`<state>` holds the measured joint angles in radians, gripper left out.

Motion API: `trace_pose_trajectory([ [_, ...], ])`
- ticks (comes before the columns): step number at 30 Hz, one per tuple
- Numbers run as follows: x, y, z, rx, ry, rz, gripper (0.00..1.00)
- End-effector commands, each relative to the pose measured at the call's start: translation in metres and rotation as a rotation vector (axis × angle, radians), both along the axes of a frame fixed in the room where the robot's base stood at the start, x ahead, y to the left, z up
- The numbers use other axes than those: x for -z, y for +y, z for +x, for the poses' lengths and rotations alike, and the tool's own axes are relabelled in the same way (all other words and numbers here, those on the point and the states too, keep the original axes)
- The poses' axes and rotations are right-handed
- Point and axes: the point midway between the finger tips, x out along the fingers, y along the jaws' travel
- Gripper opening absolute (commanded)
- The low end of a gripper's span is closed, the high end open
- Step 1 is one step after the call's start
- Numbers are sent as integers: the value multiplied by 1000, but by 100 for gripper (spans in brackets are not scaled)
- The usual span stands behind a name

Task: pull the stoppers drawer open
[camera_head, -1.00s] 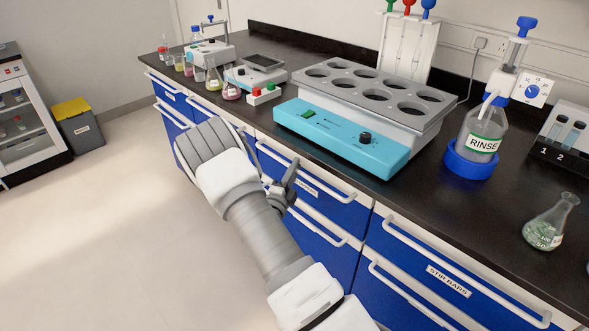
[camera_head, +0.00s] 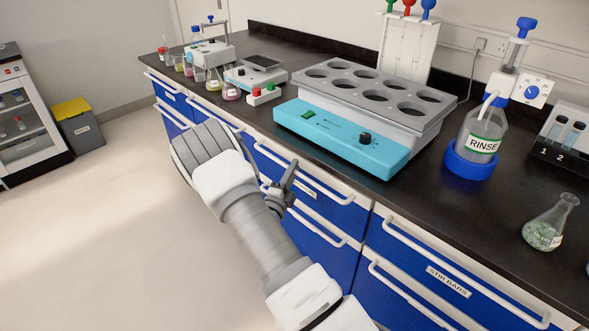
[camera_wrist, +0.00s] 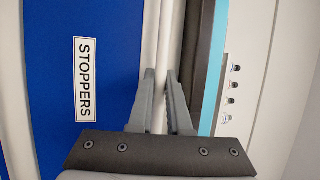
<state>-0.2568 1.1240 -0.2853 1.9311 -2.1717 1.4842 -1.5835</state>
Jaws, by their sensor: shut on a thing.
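The stoppers drawer (camera_head: 325,207) is a blue front with a white handle bar, below the counter edge in the head view. Its label reads STOPPERS in the wrist view, where the blue drawer front (camera_wrist: 115,35) fills the left side. My gripper (camera_wrist: 160,76) has one finger on each side of the white handle bar (camera_wrist: 163,40) and is shut on it. In the head view my gripper (camera_head: 290,172) is at the handle, partly hidden by my arm. The drawer front appears to stand slightly out from the cabinet.
The black counter (camera_head: 400,195) overhangs the drawers and carries a turquoise-fronted block with wells (camera_head: 340,137), a RINSE bottle (camera_head: 480,135) and a flask (camera_head: 546,228). The stir bars drawer (camera_head: 455,265) is to the right. The floor (camera_head: 100,240) at left is clear.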

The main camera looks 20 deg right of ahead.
Motion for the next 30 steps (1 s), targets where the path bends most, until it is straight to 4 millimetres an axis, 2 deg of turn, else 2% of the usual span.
trace_pose_trajectory([
  [8, -3, 48, -16, -7, 1, 0, 0],
  [30, -1, 239, -87, -5, -1, 1, 0],
])
